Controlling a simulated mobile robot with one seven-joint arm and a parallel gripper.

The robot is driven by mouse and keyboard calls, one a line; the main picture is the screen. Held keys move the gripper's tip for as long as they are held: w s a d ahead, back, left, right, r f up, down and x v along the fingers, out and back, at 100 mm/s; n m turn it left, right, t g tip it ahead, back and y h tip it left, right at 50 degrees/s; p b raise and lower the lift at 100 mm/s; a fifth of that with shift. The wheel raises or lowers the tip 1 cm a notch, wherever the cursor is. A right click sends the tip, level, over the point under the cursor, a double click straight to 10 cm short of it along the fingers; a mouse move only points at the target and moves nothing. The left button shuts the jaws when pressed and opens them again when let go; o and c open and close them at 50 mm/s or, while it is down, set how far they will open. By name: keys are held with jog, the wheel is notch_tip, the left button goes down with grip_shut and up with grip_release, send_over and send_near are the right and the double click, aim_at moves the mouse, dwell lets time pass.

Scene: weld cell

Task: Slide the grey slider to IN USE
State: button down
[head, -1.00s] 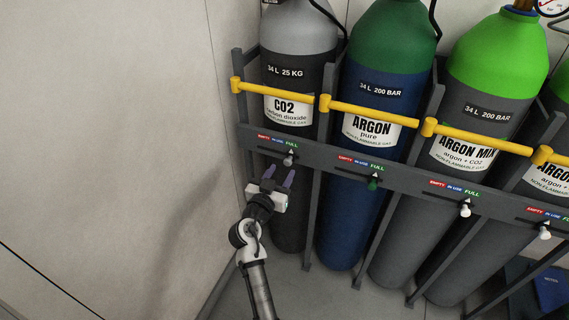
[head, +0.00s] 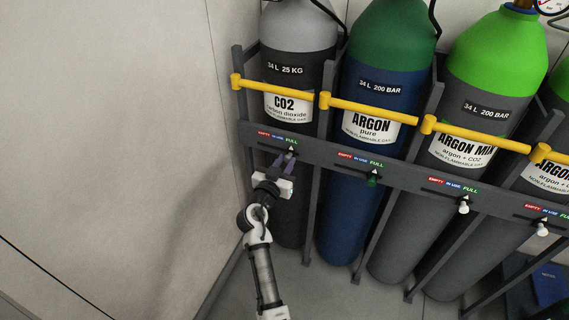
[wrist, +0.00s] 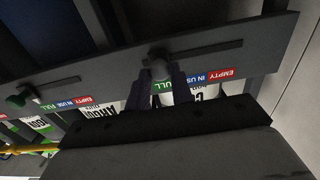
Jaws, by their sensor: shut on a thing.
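The grey slider (wrist: 158,66) sits in its slot at the FULL end of the EMPTY / IN USE / FULL label (wrist: 200,80), on the rail below the CO2 cylinder (head: 290,80). My gripper (head: 285,160) reaches up to the rail there, its fingers around the slider knob. In the wrist view my gripper (wrist: 160,75) has one finger on each side of the knob, shut on it. The fingers hide most of the slider in the head view.
The green slider (head: 372,180) of the argon cylinder (head: 352,210) is beside it on the same rail (head: 330,158). White sliders (head: 463,208) follow further right. Yellow bars (head: 375,110) cross the cylinders above. A bare wall (head: 110,130) is at left.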

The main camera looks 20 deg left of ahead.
aim_at(278, 148)
jog(key=shift+a, duration=0.1)
jog(key=a+b, duration=0.3)
jog(key=a, duration=0.1)
jog(key=shift+a+b, duration=0.25)
jog(key=shift+b, duration=0.15)
jog(key=c, duration=1.2)
grip_release()
jog(key=shift+c, duration=0.2)
jog(key=shift+d, duration=0.1)
